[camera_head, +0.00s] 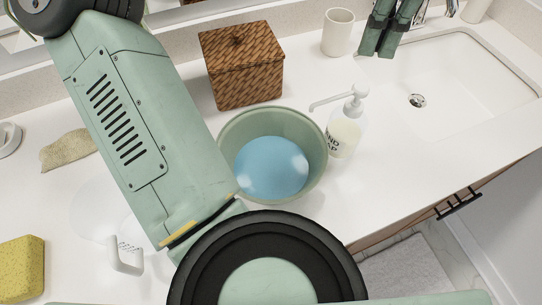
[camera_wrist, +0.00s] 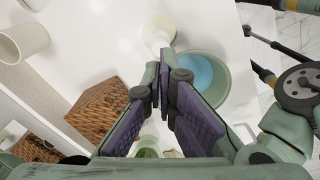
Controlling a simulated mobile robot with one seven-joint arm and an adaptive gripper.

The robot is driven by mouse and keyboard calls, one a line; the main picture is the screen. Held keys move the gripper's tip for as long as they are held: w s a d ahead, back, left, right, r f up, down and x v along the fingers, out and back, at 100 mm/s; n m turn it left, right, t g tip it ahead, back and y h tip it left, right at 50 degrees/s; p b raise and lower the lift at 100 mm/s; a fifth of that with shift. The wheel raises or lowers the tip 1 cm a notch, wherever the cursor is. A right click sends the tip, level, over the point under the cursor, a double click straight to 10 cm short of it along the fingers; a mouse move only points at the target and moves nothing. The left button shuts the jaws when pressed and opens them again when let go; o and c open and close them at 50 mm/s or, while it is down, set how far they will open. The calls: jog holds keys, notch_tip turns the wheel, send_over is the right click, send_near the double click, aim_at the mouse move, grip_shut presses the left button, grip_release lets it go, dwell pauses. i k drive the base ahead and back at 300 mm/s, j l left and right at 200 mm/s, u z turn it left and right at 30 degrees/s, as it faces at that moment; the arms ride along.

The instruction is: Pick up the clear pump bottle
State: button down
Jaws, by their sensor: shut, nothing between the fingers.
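The clear pump bottle (camera_head: 343,135) stands upright on the white counter, with a white pump head and its long spout pointing left. It holds pale liquid and has dark lettering. In the wrist view the bottle (camera_wrist: 160,27) is at the top centre, beyond my fingertips and partly hidden by them. My gripper (camera_head: 378,50) is at the top right of the head view, behind the bottle and near the sink's left edge. In the wrist view my gripper (camera_wrist: 160,75) has its fingertips together, with nothing held. It is apart from the bottle.
A green bowl (camera_head: 231,124) with a blue item (camera_head: 270,168) stands close left of the bottle. A woven box (camera_head: 240,70) and a cup (camera_head: 338,32) are behind. The sink (camera_head: 455,75) is right. A yellow sponge (camera_head: 22,267) and a cloth (camera_head: 68,150) lie left.

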aim_at(347, 124)
jog(key=k, duration=1.5)
